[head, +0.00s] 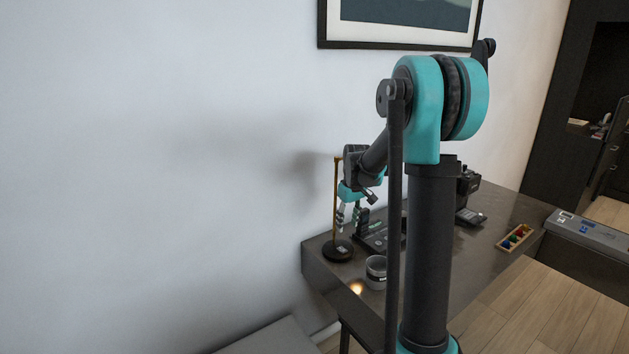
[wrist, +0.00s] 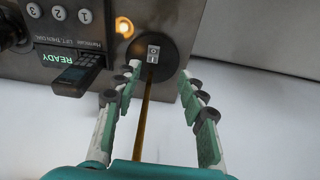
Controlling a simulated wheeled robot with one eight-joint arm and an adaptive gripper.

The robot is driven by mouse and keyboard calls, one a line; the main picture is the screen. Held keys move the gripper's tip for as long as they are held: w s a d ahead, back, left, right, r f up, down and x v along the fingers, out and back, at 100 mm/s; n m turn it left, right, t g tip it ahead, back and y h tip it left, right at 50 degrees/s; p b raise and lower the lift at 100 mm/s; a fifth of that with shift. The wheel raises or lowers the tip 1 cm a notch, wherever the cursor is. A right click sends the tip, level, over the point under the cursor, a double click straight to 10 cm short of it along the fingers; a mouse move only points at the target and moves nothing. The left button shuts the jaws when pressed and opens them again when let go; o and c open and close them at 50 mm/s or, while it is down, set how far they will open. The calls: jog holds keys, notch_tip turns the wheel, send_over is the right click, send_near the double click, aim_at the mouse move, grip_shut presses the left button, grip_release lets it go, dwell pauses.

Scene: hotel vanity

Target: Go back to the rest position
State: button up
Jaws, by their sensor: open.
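My gripper (head: 348,216) hangs fingers down over the back left part of the dark vanity top (head: 470,262), close to the wall. In the wrist view my gripper (wrist: 160,76) is open, its fingers apart with nothing clasped. A thin brass stand on a round black base (head: 337,251) is right beside it. I cannot tell whether a finger touches the rod.
A dark device with a green READY display (wrist: 75,75) and numbered buttons is next to the stand. A round grey container (head: 376,270) stands in front. A wooden tray of coloured pieces (head: 515,238) is at the right. A framed picture (head: 400,25) hangs above.

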jog(key=s+f+m+t, duration=0.1)
jog(key=s+f+m, duration=0.1)
jog(key=s, duration=1.3)
jog(key=s+d+f+m+t, duration=0.1)
jog(key=s+f+m, duration=0.2)
jog(key=s, duration=1.1)
jog(key=shift+s+d+f+t+h, duration=0.25)
jog(key=shift+s+f+t+h, duration=0.05)
jog(key=shift+s+f+t, duration=0.15)
